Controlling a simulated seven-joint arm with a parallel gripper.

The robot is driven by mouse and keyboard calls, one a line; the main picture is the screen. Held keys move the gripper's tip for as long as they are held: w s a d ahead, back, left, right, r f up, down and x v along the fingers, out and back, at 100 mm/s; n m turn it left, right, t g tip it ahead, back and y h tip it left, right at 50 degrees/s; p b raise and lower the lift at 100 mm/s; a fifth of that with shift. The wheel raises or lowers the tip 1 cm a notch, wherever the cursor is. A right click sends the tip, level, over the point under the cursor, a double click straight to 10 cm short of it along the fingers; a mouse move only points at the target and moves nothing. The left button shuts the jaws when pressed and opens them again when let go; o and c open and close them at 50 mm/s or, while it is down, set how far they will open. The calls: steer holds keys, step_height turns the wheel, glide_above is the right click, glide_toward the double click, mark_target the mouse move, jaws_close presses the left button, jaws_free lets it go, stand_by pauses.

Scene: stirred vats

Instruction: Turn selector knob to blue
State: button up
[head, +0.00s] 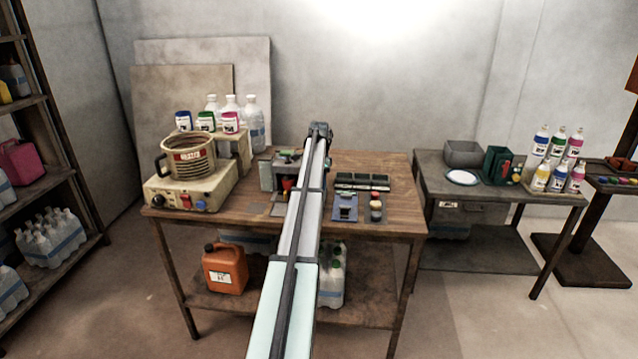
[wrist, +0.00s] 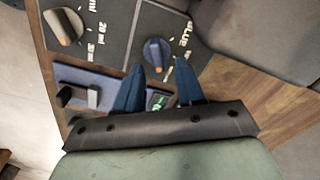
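The selector knob (wrist: 157,54) is a dark blue-grey dial with a raised bar and an orange mark, on a dark panel in the wrist view. The word BLUE (wrist: 186,38) is printed to its upper right. The orange mark faces the bottom of the picture, away from that word. My gripper (wrist: 160,62) has two blue fingers, spread apart with the knob showing between and just beyond their tips. Contact with the knob cannot be told. In the head view the knob and my fingertips cannot be made out behind my arm.
A second knob (wrist: 65,27) with ml labels is at the upper left of the wrist view. A blue-grey switch unit (wrist: 85,88) lies below it. On the wooden table (head: 395,215), a cream heater (head: 190,195) stands left and a red-button box (head: 376,207) right.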

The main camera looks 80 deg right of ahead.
steer(key=shift+f, duration=0.15)
jaws_close()
stand_by(0.4)
